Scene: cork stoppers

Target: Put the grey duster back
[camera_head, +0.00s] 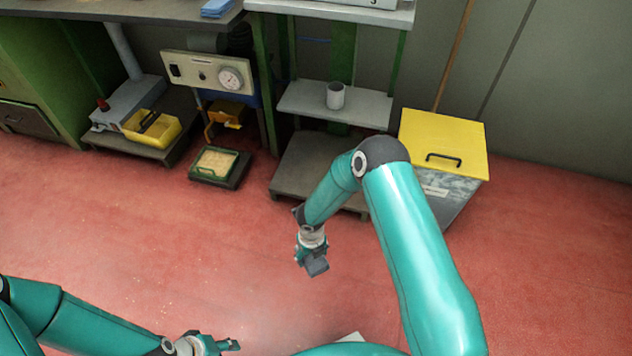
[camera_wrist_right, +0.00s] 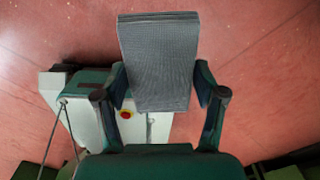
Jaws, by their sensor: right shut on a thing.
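The grey duster (camera_head: 317,268) is a folded, finely ribbed cloth held in my right gripper (camera_head: 311,257), above the red floor in the head view. In the right wrist view the duster (camera_wrist_right: 159,50) sticks out beyond the fingertips of the right gripper (camera_wrist_right: 160,95), with one finger on each side of it. My left gripper (camera_head: 222,345) is low in the head view, partly cut off by the bottom edge; I cannot tell how its fingers stand.
A grey shelf (camera_head: 300,102) holds a grey cup (camera_head: 335,97), above a low dark platform (camera_head: 300,165). A yellow-lidded bin (camera_head: 440,135) stands to the right. A green-rimmed tray (camera_head: 214,163) and a yellow box (camera_head: 152,130) are left. The red floor is open around the gripper.

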